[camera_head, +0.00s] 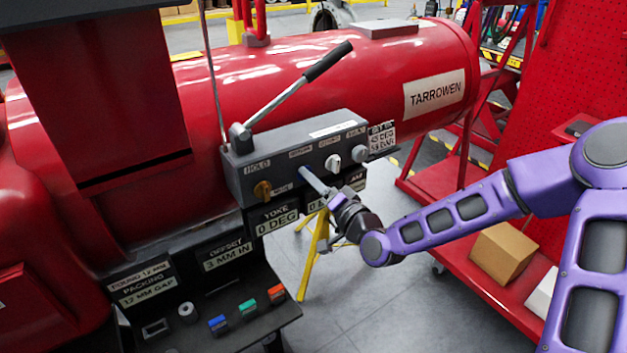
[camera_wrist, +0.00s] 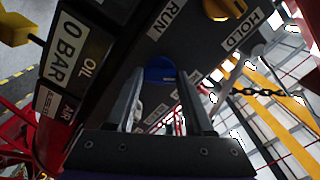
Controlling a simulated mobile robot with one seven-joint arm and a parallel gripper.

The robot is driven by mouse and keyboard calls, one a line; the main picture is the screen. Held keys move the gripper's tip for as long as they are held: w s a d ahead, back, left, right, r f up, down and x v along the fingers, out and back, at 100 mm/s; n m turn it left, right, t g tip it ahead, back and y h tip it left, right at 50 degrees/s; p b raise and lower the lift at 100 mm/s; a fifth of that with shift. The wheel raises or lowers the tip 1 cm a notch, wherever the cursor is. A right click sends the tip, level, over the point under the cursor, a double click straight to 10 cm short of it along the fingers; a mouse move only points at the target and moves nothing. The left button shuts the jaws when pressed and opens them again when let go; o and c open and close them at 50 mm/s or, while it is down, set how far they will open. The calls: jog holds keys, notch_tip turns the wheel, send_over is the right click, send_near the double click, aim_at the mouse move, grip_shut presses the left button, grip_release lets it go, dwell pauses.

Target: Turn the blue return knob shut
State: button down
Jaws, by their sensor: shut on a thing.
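The blue return knob (camera_wrist: 160,72) shows between my fingertips in the wrist view, on the dark control block. In the head view a sliver of blue shows at the block's front face, but the fingers cover most of the knob. My gripper (camera_head: 311,178) reaches in from the lower right and is shut on the knob. In the wrist view the two fingers of my gripper (camera_wrist: 162,84) lie on either side of it. The control block (camera_head: 238,181) is fixed on the red TARROWEN cylinder (camera_head: 434,60). The knob's turn angle cannot be told.
A yellow knob (camera_head: 262,190) sits left of my gripper and a white knob (camera_head: 333,162) to its right; a grey knob (camera_head: 360,153) is farther right. A long lever (camera_head: 290,95) rises above the block. A red cart (camera_head: 460,220) stands behind my arm.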

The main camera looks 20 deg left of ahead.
jog(key=m, duration=0.5)
jog(key=shift+m+p, duration=0.3)
jog(key=shift+m, duration=0.1)
dwell(0.3)
jog(key=shift+c, duration=1.4)
grip_release()
jog(key=p+v, duration=0.7)
jog(key=v, duration=1)
jog(key=shift+s, duration=0.2)
jog(key=shift+d, duration=0.1)
